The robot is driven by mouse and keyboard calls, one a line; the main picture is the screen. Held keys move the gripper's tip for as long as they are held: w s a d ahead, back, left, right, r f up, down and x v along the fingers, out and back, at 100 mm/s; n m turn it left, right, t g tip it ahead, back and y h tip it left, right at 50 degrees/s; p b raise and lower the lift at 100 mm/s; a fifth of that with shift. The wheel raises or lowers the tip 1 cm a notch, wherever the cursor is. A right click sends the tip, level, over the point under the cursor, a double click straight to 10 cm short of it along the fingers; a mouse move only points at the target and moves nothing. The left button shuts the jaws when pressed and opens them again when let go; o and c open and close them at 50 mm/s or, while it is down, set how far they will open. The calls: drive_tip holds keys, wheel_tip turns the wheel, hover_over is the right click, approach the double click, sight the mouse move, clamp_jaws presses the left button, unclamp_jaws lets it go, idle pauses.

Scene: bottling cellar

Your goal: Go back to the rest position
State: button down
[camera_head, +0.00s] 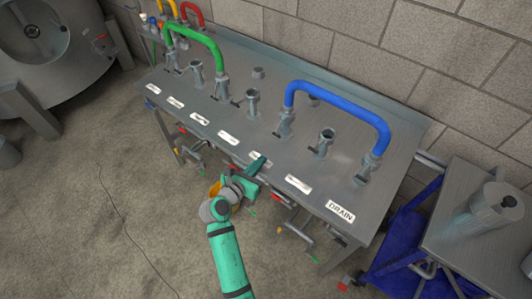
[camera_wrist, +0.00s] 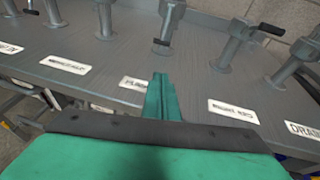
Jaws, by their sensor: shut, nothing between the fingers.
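My gripper (camera_head: 255,166) is at the end of my green arm, at the front edge of the grey metal panel table (camera_head: 237,112) in the head view. Its fingers are shut and empty. In the wrist view the closed green fingers (camera_wrist: 160,98) point over the tabletop, between two white labels. I cannot tell whether the fingertips touch the surface. A green U-shaped pipe (camera_head: 196,36) joins two ports at the left of the table. A blue U-shaped pipe (camera_head: 340,102) joins two ports at the right.
Upright ports, one being the bare port (camera_head: 252,101), stand along the table. Valves with handles (camera_head: 294,226) hang under its front edge. A blue cart (camera_head: 400,240) and a steel-topped bench (camera_head: 460,215) stand right. A steel tank (camera_head: 50,45) is left. The floor (camera_head: 90,200) at front left is clear.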

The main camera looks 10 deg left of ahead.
drive_tip(key=s+f+m+y, duration=0.35)
drive_tip(key=s+m, duration=0.35)
drive_tip(key=s, duration=0.5)
drive_tip(key=s+f+m+y, duration=0.2)
drive_tip(key=s+f+m, duration=0.3)
drive_tip(key=s+m, duration=0.5)
drive_tip(key=s+d+r+m+t, duration=0.1)
drive_tip(key=s+d+r+m, duration=0.4)
drive_tip(key=s, duration=0.4)
drive_tip(key=s+d+r+m, duration=0.5)
drive_tip(key=s+r+m, duration=0.3)
drive_tip(key=s+m, duration=0.1)
drive_tip(key=shift+s+d+m+t, duration=0.3)
drive_tip(key=shift+d+m+t, duration=0.1)
drive_tip(key=shift+m, duration=0.3)
